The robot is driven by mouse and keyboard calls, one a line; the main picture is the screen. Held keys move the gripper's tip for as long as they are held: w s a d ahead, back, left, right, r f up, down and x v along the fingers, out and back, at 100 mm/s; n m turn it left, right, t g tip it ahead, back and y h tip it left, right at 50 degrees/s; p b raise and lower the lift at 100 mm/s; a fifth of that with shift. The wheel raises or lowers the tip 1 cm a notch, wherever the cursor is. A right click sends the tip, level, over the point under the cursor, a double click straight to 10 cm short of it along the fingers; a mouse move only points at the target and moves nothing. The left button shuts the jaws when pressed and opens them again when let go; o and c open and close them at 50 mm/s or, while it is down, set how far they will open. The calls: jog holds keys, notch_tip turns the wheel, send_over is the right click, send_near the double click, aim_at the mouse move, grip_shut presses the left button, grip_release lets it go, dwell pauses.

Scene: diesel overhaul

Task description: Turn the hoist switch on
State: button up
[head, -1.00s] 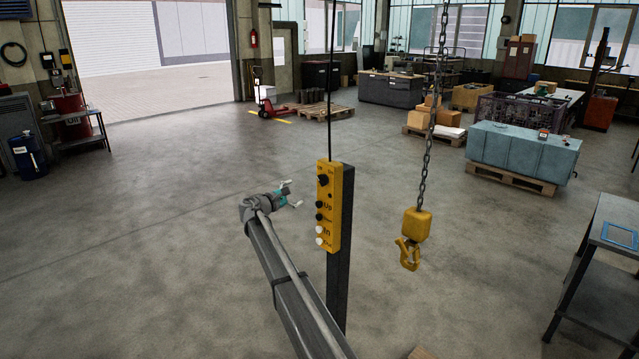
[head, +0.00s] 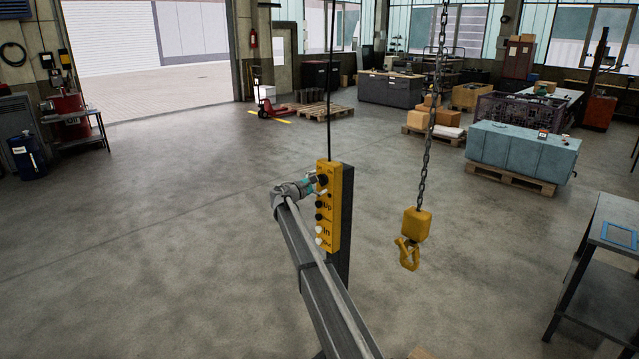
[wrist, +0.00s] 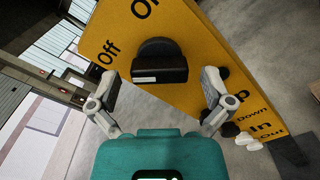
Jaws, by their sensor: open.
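The yellow hoist control box (head: 333,215) stands on a dark post in the head view, with a cable rising from its top. Its black rotary switch (wrist: 160,62) shows in the wrist view at the labelled "Off" end of the yellow panel; a second label beside it is partly cut off. My gripper (wrist: 160,98) is open, its two fingers apart to the left and right of the switch, just short of or beside it; contact cannot be told. In the head view my gripper (head: 312,182) is at the upper part of the box, its fingertips hard to make out.
Below the switch are buttons marked Up, Down, In and Out (wrist: 250,139). A yellow hoist hook (head: 410,252) hangs on a chain to the right of the box. A grey bench (head: 610,240) stands at the right edge.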

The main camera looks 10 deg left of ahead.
jog(key=shift+w+d, duration=0.1)
jog(key=c, duration=1.1)
jog(key=shift+c, duration=0.2)
